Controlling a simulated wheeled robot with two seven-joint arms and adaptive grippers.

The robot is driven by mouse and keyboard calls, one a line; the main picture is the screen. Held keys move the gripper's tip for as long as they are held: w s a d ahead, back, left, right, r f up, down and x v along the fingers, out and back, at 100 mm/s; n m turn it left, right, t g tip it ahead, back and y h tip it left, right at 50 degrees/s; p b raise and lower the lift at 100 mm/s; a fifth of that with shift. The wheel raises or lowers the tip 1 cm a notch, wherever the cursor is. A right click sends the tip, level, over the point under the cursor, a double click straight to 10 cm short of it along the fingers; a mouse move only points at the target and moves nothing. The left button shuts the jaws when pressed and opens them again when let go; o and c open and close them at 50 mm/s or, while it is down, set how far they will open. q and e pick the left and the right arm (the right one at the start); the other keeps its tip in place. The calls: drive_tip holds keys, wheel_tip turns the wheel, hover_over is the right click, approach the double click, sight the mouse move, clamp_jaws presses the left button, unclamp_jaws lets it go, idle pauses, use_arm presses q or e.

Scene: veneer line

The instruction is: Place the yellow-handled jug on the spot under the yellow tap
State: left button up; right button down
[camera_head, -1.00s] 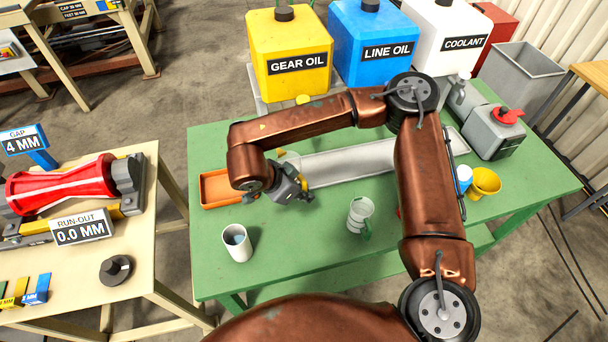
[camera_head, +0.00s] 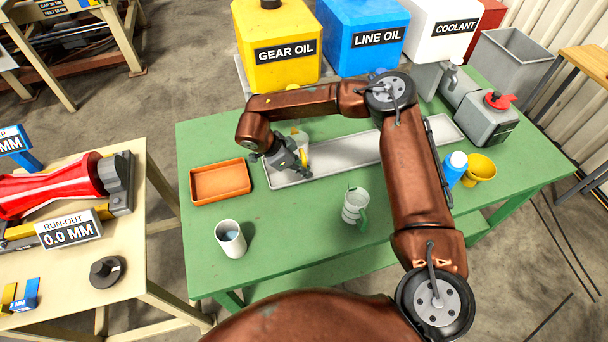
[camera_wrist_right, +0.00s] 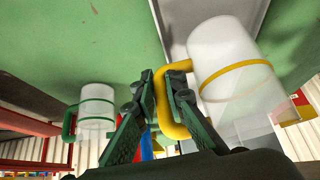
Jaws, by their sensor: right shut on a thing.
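The yellow-handled jug (camera_wrist_right: 232,75) is a translucent white cup with a yellow band; it shows large in the right wrist view. My right gripper (camera_wrist_right: 166,78) is shut on its yellow handle (camera_wrist_right: 165,100). In the head view the right gripper (camera_head: 302,174) is over the left end of the long grey tray (camera_head: 350,154), and the jug (camera_head: 298,135) is mostly hidden behind gripper and arm. I cannot tell whether the jug touches the tray. The yellow GEAR OIL tank (camera_head: 280,50) stands behind; its tap and the spot under it are hidden. My left gripper is out of view.
A green-handled jug (camera_head: 355,205), a white cup (camera_head: 231,240) and an orange tray (camera_head: 220,182) stand on the green table (camera_head: 290,230). A blue bottle (camera_head: 454,168), yellow cup (camera_head: 480,170) and grey can (camera_head: 488,122) are at the right. Blue and white tanks stand behind.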

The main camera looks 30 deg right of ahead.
sight(304, 180)
drive_tip(key=shift+w+d+f, duration=0.15)
drive_tip(key=shift+w+f, duration=0.1)
drive_tip(key=shift+f, duration=0.1)
drive_tip(key=f, duration=0.4)
drive_tip(key=shift+w+d+b, duration=0.15)
drive_tip(key=shift+w+b, duration=0.15)
drive_tip(key=shift+b, duration=0.05)
drive_tip(key=shift+r, duration=0.15)
drive_tip(key=shift+s, duration=0.1)
drive_tip(key=c, duration=2)
unclamp_jaws()
drive_tip(key=p+v, duration=0.1)
drive_tip(key=v, duration=1.1)
